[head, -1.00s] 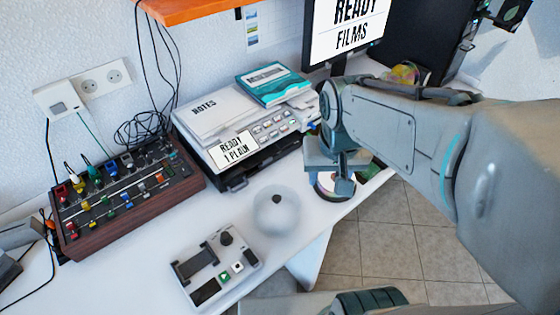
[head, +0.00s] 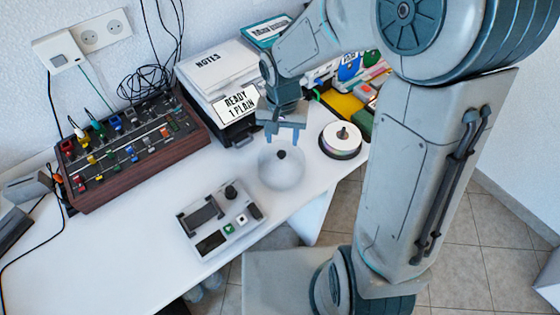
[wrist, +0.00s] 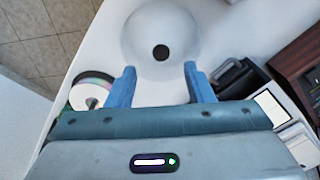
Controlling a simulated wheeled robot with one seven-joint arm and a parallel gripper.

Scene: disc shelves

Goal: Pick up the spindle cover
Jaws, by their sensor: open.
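The spindle cover (head: 281,172) is a translucent, pale dome with a dark knob on top. It stands on the white desk in the head view, and it also shows in the wrist view (wrist: 160,28) beyond my fingers. My gripper (head: 284,138) hangs just above and behind the cover, its two blue fingers spread apart and empty. In the wrist view the open fingers (wrist: 158,88) point toward the cover, with the dark knob lying between their lines. The fingers do not appear to touch the cover.
A disc spindle (head: 341,138) with a stack of discs stands right of the cover. A small grey device (head: 220,217) with buttons lies at front left. A mixer (head: 130,150) and a printer (head: 215,80) stand behind. The desk's front edge is close to the cover.

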